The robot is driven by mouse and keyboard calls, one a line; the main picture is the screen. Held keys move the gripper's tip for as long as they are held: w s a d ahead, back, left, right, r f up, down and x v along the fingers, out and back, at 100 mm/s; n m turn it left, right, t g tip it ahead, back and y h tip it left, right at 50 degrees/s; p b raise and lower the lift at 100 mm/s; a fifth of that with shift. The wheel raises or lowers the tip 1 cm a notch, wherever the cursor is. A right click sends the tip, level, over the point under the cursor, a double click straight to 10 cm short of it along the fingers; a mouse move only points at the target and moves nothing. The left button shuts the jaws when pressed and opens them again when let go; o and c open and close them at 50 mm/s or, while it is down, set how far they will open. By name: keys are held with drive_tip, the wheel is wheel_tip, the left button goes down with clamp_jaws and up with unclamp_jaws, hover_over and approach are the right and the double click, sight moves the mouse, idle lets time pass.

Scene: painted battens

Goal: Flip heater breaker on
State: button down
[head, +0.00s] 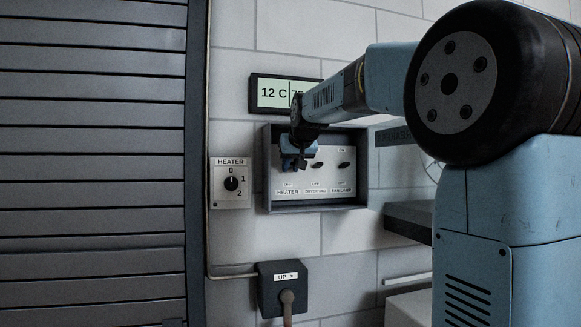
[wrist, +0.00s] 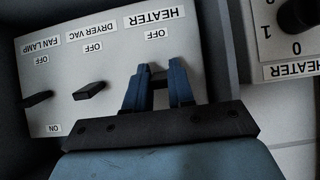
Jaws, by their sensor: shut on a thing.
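The breaker panel (head: 328,192) is an open grey box on the wall with three black levers in a row. The heater breaker lever (wrist: 159,75) is a dark piece between my fingertips, mostly hidden by them, above the HEATER plate (head: 287,192). My gripper (wrist: 160,74), with blue fingers, is shut on this lever; in the head view my gripper (head: 297,163) covers the panel's left column. An OFF label (wrist: 158,34) shows beside the lever in the wrist view. Any ON label for the heater is hidden. I cannot tell which way the lever is set.
The dryer vac lever (wrist: 89,90) and fan lamp lever (wrist: 36,98) are close beside my fingers. A HEATER dial (head: 231,184) is left of the panel, a display (head: 270,92) above. A lever box (head: 283,275) is below. A slatted shutter (head: 95,160) fills the left.

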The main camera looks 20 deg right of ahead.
drive_tip(key=shift+r, duration=0.1)
drive_tip(key=c, duration=1)
unclamp_jaws()
drive_tip(key=shift+o, duration=0.2)
drive_tip(key=v, duration=1.3)
drive_tip(key=shift+s, duration=0.25)
drive_tip(key=shift+r, duration=0.1)
drive_tip(key=s+f+g, duration=0.2)
drive_tip(key=s+f, duration=1.1)
drive_tip(key=f, duration=0.4)
drive_tip(key=s+f+g, duration=0.3)
drive_tip(key=s+f, duration=1.1)
drive_tip(key=f, duration=0.4)
drive_tip(key=shift+a, duration=0.15)
drive_tip(key=shift+r, duration=0.1)
drive_tip(key=shift+c, duration=0.6)
